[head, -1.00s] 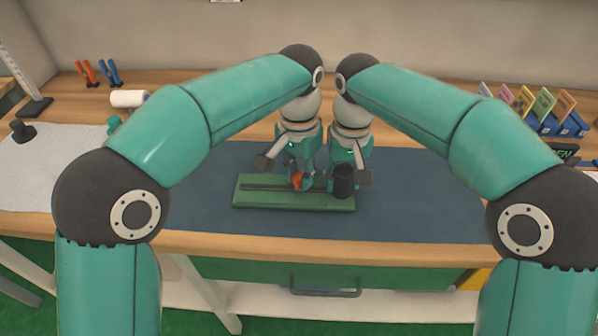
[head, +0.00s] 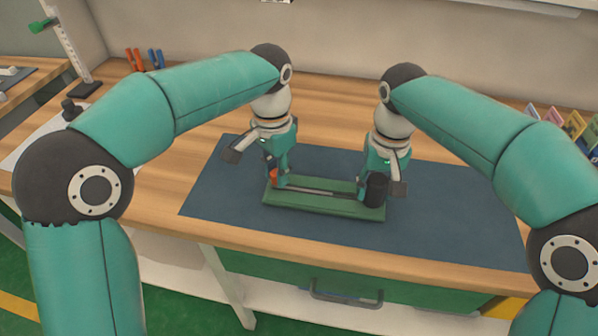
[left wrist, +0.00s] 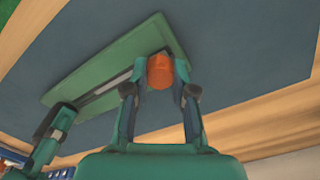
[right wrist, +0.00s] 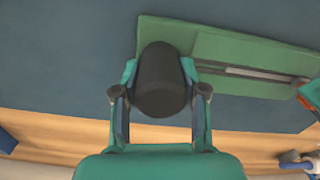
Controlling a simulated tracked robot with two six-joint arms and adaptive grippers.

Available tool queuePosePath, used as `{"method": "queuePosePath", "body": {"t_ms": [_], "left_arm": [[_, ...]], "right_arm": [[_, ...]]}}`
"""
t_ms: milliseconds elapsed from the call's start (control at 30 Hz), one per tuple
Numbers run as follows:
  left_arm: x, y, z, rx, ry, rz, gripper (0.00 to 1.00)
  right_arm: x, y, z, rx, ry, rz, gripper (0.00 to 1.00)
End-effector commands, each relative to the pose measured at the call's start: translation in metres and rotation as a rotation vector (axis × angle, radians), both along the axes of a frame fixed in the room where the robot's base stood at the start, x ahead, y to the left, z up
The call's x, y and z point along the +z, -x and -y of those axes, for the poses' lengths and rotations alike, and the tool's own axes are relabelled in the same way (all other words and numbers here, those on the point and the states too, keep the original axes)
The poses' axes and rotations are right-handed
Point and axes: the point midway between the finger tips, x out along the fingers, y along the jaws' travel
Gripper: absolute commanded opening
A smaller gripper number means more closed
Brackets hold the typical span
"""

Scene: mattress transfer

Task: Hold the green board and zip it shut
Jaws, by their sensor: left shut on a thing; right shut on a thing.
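The green board (head: 325,208) lies flat on the blue mat, with a pale zip track (head: 318,191) running lengthwise. My left gripper (head: 276,172) is shut on an orange zip pull (left wrist: 160,72) at the left end of the track. My right gripper (head: 374,178) is shut on a black cylindrical grip (right wrist: 160,80) at the board's right end. The cylinder covers part of that end. The bare track shows between the two grippers. The fine state of the zip teeth is too small to tell.
The blue mat (head: 450,205) is clear around the board. Orange and blue tools (head: 144,60) and a black-based stand (head: 84,88) are at the back left. Coloured cards (head: 565,122) stand at the right. A drawer handle (head: 345,297) is below the table's front edge.

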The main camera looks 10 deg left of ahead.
Motion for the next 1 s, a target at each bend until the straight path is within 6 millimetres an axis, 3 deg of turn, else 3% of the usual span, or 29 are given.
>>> {"method": "queuePosePath", "body": {"t_ms": [267,300,433,767,1000], "left_arm": [[0.001,-0.001,-0.004,0.001,-0.005,0.005,0.0],[0.001,-0.001,-0.004,0.001,-0.005,0.005,0.32],[0.001,-0.001,-0.004,0.001,-0.004,0.004,0.51],[0.002,-0.001,-0.002,0.0,-0.003,0.003,0.51],[0.026,-0.002,-0.002,0.001,-0.001,0.006,0.51]], "right_arm": [[0.0,0.0,0.003,0.0,0.007,-0.003,0.0],[0.0,0.0,0.003,-0.001,0.007,-0.004,0.0],[0.0,0.0,0.003,0.0,0.007,-0.003,0.0],[0.0,0.0,0.002,0.0,0.004,-0.001,0.0],[0.0,0.0,0.001,0.0,0.003,-0.001,0.0]]}}
